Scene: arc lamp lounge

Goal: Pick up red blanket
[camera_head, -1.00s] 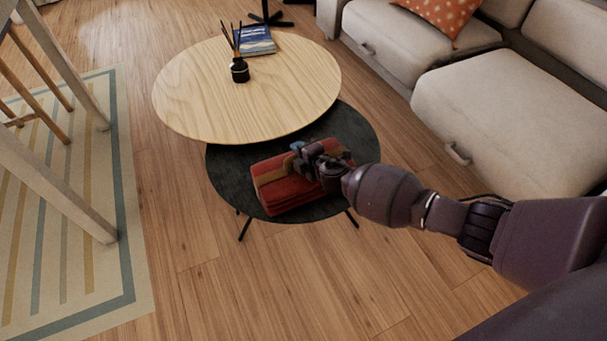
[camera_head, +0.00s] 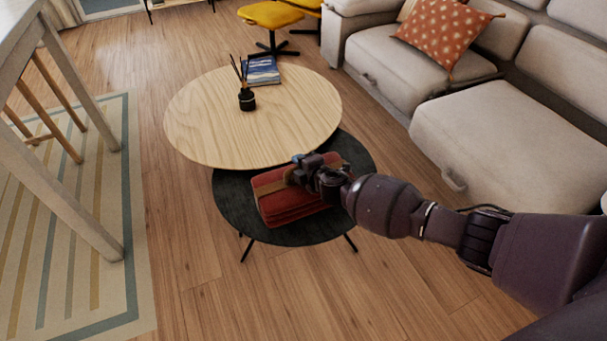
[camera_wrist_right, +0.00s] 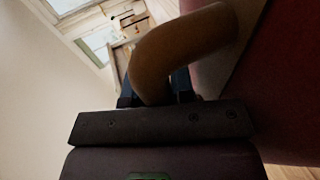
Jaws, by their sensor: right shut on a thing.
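The red blanket (camera_head: 285,207) is a folded stack with a brown strap (camera_head: 268,188) around it. In the head view it is over the low dark round table, and I cannot tell whether it touches the top. My right gripper (camera_head: 300,172) is at the upper part of the blanket, shut on its strap. In the right wrist view the brown strap (camera_wrist_right: 175,50) loops up between the fingers, with the red cloth (camera_wrist_right: 285,80) at the right. The fingertips are partly hidden by the strap. My left gripper is not in view.
The dark table (camera_head: 235,205) sits partly under a higher light wood table (camera_head: 215,125) holding a black reed diffuser (camera_head: 247,100) and a blue book (camera_head: 262,71). A beige sofa (camera_head: 520,130) stands at the right. A white table leg (camera_head: 75,205) stands on the striped rug at the left.

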